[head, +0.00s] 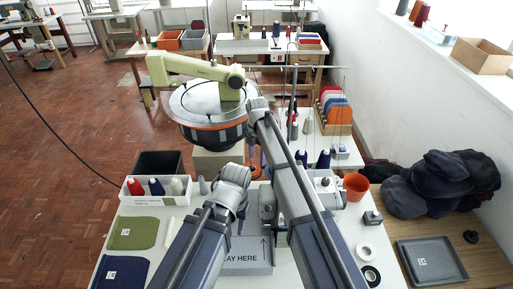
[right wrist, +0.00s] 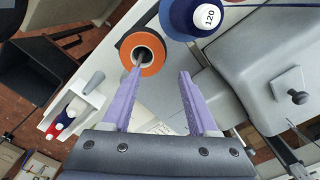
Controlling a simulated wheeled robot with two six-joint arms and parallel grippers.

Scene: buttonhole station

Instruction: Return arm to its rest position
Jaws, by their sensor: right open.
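My right arm (head: 295,195) reaches forward over the bench in the head view, its wrist beside the buttonhole machine's round head. An orange ring with a dark centre (right wrist: 157,56) lies beyond the left fingertip. My left arm (head: 195,240) reaches in from the lower left. Its gripper (head: 241,222) points down over the bench, and its fingers are mostly hidden.
The cream machine arm (head: 185,66) and round head (head: 208,98) stand ahead. Thread cones (head: 323,160) and an orange cup (head: 356,187) are right of my right arm. A white thread tray (head: 153,200) and green cloth (head: 133,233) lie left. A blue cone (right wrist: 195,18) is near the right gripper.

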